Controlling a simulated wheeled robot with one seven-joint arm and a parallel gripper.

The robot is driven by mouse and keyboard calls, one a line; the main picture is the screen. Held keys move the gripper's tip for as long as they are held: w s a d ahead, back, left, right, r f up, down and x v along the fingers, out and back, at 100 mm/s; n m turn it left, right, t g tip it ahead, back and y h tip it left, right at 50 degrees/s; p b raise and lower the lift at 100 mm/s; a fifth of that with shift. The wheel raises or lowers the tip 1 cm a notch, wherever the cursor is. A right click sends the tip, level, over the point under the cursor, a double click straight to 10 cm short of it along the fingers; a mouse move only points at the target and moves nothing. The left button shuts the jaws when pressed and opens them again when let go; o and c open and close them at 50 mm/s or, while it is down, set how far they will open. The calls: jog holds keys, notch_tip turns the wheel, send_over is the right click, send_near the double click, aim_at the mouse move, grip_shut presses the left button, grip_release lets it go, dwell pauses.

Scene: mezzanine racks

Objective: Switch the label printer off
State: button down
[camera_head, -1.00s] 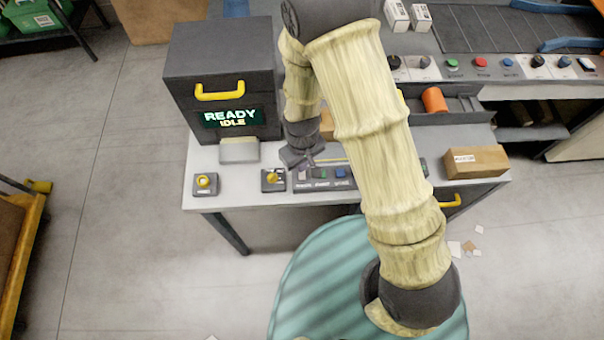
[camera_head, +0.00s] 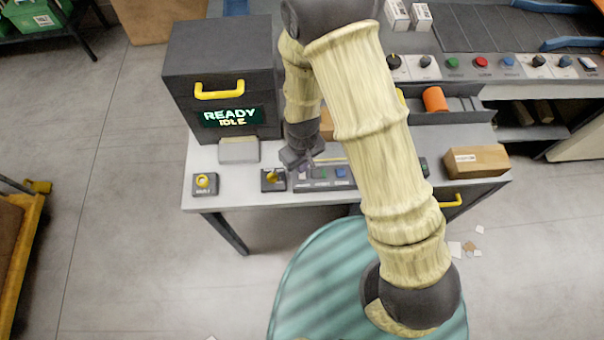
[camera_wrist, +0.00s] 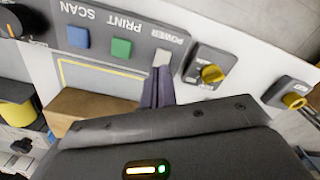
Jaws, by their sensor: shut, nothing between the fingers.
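The label printer (camera_head: 220,65) is a dark grey box with a yellow handle. Its display (camera_head: 231,117) reads "READY IDLE" in lit letters. In front of it lies a grey control panel (camera_head: 340,184). In the wrist view, upside down, the panel has a pale switch marked POWER (camera_wrist: 162,56), a green PRINT button (camera_wrist: 121,48) and a blue SCAN button (camera_wrist: 78,37). My gripper (camera_wrist: 159,74) is shut and empty, its fingertips right at the near edge of the POWER switch. I cannot tell whether they touch it.
A box with a yellow rotary knob (camera_wrist: 212,74) sits close beside the panel. Another yellow-topped control (camera_head: 205,182) is at the table's left corner. A cardboard box (camera_head: 476,161) is at the right. A conveyor (camera_head: 505,40) with a row of controls is behind.

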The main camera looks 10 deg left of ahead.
jog(key=shift+f+b, duration=0.45)
jog(key=shift+f, duration=0.2)
dwell(0.3)
jog(key=shift+r+p, duration=2.85)
jog(key=shift+r, duration=0.75)
jog(key=d+r+m+t+b, duration=0.1)
jog(key=d+r+m, duration=0.3)
jog(key=d+r, duration=0.4)
jog(key=s+d+r+m+t+b, duration=0.1)
jog(key=d+r+m, duration=0.3)
jog(key=d+r, duration=0.5)
jog(key=d+b, duration=0.1)
jog(key=d, duration=0.4)
jog(key=shift+s+m+t, duration=0.25)
jog(key=shift+m+t, duration=0.05)
